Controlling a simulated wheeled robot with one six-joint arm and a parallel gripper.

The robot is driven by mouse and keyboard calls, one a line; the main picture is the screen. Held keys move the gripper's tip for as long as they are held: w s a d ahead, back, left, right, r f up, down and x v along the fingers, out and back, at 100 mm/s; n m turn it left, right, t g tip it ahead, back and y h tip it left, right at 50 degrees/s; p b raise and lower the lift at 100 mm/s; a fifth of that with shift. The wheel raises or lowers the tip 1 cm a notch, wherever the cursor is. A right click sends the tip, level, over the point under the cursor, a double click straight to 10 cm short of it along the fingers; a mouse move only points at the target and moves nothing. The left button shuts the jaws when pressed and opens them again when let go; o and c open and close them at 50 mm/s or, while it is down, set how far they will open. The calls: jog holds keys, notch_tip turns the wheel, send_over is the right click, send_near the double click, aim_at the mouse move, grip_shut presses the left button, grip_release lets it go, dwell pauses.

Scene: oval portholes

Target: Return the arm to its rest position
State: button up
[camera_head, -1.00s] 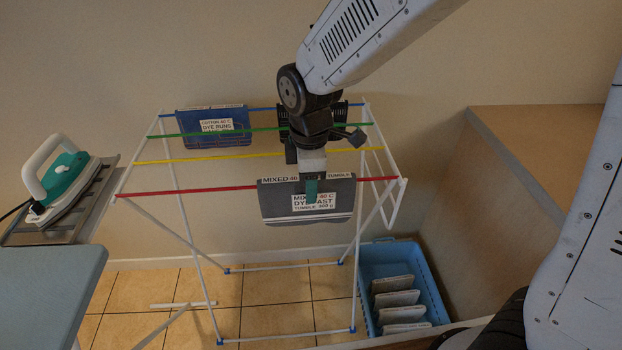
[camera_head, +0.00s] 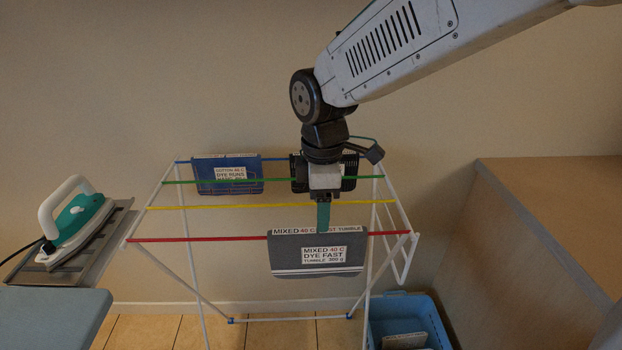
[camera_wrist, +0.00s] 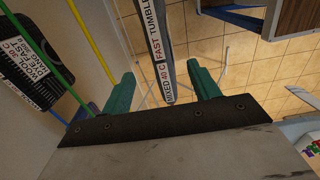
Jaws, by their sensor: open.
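My gripper (camera_head: 323,216) is at the drying rack, just above the grey cloth (camera_head: 318,256) that hangs over the red rail (camera_head: 200,239). The cloth's label reads mixed 40 C, dye fast, tumble. In the wrist view my gripper (camera_wrist: 162,92) shows two green fingers spread apart, with the cloth's top edge (camera_wrist: 158,45) between and beyond them. Nothing is held. My arm reaches in from the upper right.
A blue cloth (camera_head: 228,175) hangs on the rear blue rail, and a dark cloth (camera_wrist: 35,62) shows in the wrist view. An iron (camera_head: 75,222) stands at the left. A blue basket (camera_head: 405,312) is on the floor beside a wooden cabinet (camera_head: 545,215).

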jog(key=shift+m, duration=0.4)
jog(key=s+d+r+m, duration=0.3)
jog(key=s+d+m, duration=0.5)
jog(key=s+d, duration=0.1)
jog(key=s+d+r+m+t, duration=0.1)
jog(key=s+d+r+m, duration=0.3)
jog(key=s+d+m, duration=0.4)
jog(key=s+d, duration=0.2)
jog(key=d, duration=0.1)
jog(key=shift+s+d+m, duration=0.25)
jog(key=shift+m, duration=0.15)
